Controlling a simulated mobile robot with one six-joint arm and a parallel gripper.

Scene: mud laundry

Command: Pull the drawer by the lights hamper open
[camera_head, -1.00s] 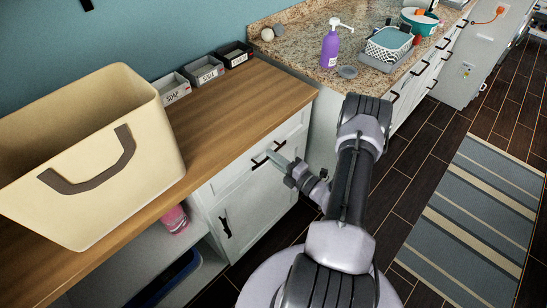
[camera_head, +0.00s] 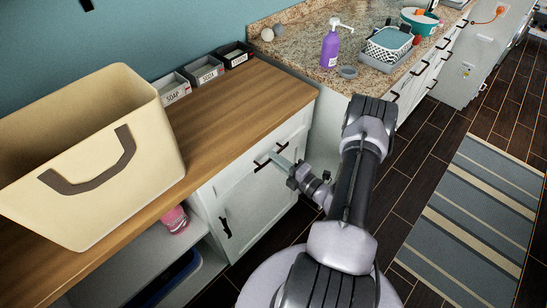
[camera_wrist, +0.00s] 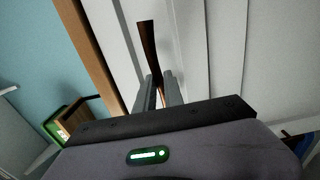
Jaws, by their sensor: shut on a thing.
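The white drawer (camera_head: 243,177) is at the top of the cabinet under the wooden counter, to the right of the cream hamper (camera_head: 120,185). Its dark bar handle (camera_head: 262,164) runs across its front. My gripper (camera_head: 275,157) is at the handle, its fingers reaching the drawer front. In the wrist view the gripper (camera_wrist: 158,92) is shut on the dark handle (camera_wrist: 147,42), which sticks out past the fingertips. The drawer looks closed or nearly so. The fingers hide part of the handle. No lettering shows on the hamper.
A cabinet door with a dark handle (camera_head: 225,228) is below the drawer. An open shelf with a pink bottle (camera_head: 174,219) is to its left. Labelled boxes (camera_head: 204,70) stand on the wooden counter. A granite counter (camera_head: 310,50) is behind. Dark floor and a striped rug (camera_head: 470,215) lie right.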

